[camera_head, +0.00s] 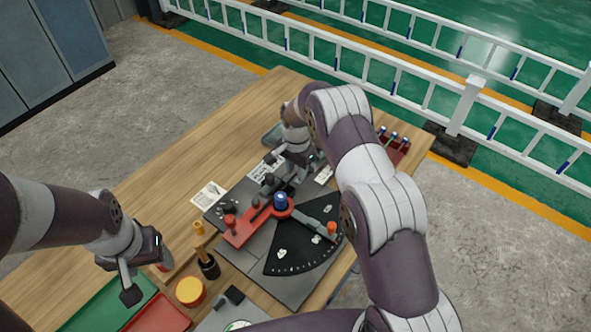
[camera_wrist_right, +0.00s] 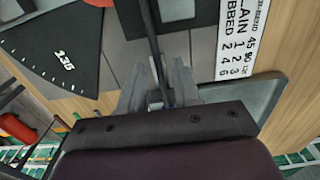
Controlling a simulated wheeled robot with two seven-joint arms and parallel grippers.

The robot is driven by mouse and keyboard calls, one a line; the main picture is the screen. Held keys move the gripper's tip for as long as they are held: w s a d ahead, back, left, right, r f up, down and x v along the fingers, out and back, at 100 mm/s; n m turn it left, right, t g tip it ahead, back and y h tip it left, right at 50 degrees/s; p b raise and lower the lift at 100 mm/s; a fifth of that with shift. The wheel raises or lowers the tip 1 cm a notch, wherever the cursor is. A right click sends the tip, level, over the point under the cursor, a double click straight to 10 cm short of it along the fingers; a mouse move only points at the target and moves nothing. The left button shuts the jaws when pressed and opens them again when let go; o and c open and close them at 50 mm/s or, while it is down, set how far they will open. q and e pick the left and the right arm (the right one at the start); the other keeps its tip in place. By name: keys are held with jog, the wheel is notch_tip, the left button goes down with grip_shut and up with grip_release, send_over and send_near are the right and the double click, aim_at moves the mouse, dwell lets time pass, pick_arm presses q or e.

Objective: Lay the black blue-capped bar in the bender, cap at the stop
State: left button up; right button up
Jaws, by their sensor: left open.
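The bender (camera_head: 300,285) is a dark grey plate on the wooden table, with a red arm (camera_head: 245,231), a blue knob (camera_head: 280,201) and a black angle fan (camera_head: 312,243). My right gripper (camera_head: 273,158) is over its far end. In the right wrist view my right gripper (camera_wrist_right: 160,92) has its fingers closed around a thin black bar (camera_wrist_right: 152,35), which runs up out of the picture across the grey plate. I cannot make out the bar's cap in either view. My left gripper (camera_head: 143,268) is open and empty above the table's left part.
A red rack (camera_head: 396,150) with blue-capped bars stands at the far right edge. A green tray (camera_head: 110,305), a red tray (camera_head: 158,315), a yellow-orange round container (camera_head: 190,291) and a black cup (camera_head: 209,268) stand near the front. The table's far left is clear.

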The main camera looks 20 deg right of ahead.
notch_tip(320, 180, up, 6)
jog(key=shift+w+b, duration=0.1)
jog(key=shift+b, duration=0.9)
notch_tip(320, 180, up, 7)
jog(key=p, duration=0.3)
jog(key=shift+f, duration=0.15)
notch_tip(320, 180, up, 6)
jog(key=p, duration=0.6)
